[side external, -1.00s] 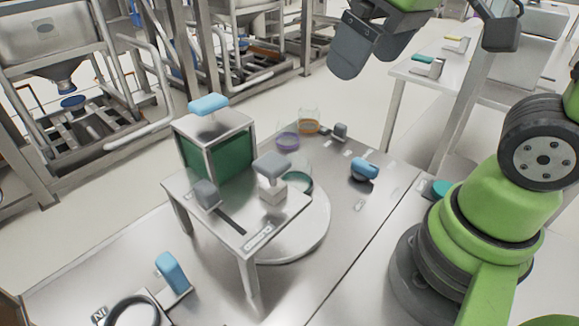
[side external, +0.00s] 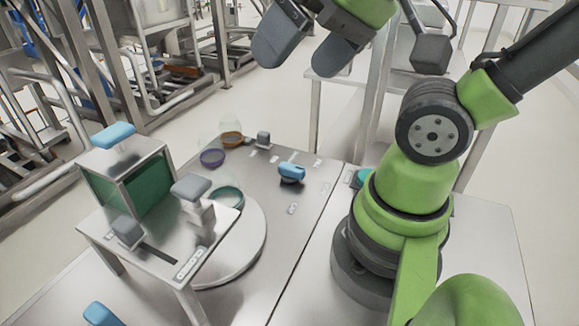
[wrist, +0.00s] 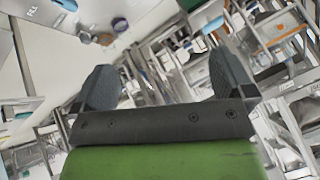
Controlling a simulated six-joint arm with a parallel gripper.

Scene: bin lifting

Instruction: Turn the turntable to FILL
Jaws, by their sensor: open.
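The turntable (side external: 252,252) is a round pale metal disc on the metal bench, partly hidden under a small raised metal stand. A glass vessel with a green ring (side external: 229,197) shows at its far side. A blue-handled knob (side external: 291,172) sits on the bench right of the disc, with small labels near it. My gripper (side external: 300,66) is open and empty, high above and beyond the bench. In the wrist view its two dark fingers (wrist: 165,78) are spread apart with nothing between them. A FILL label (wrist: 60,14) shows at the top left of the wrist view.
The stand (side external: 180,272) carries a green-sided box (side external: 148,190) with a blue handle, and grey knobs. Vessels with purple (side external: 212,158) and orange (side external: 231,139) rings and a grey knob (side external: 263,138) stand at the bench's back. The bench right of the disc is mostly clear.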

